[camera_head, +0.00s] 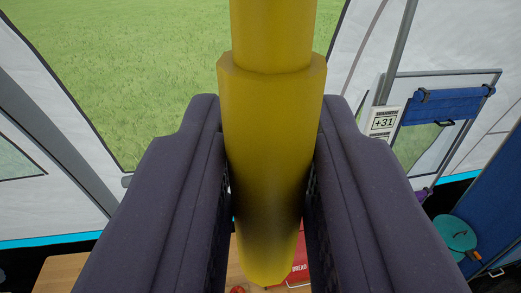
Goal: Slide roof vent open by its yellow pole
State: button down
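The yellow pole (268,110) runs down the middle of the camera view, with a thinner section above a thicker, faceted sleeve. Its rounded lower end shows near the bottom of the picture. The dark fingers of my gripper (270,165) flank the thick sleeve, one on each side. Their inner pads appear to press against it, so the gripper looks shut on the pole. The pole's upper end is cut off by the top edge. The roof vent is not in view.
A pale tent wall with a grassy window opening (110,60) is behind. At right are a white sign reading "+31" (384,122), a blue rolled blind (445,106) and a teal round item (456,233). Below are a wooden surface (58,273) and a red "BREAD" box (300,268).

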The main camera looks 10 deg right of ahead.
jog(key=shift+a, duration=0.15)
jog(key=c, duration=1.2)
grip_release()
jog(key=shift+o, duration=0.7)
jog(key=shift+a, duration=0.3)
jog(key=shift+d, duration=0.25)
jog(key=s+a+b, duration=0.1)
jog(key=s, duration=0.6)
jog(key=shift+s+a, duration=0.3)
jog(key=shift+a, duration=0.05)
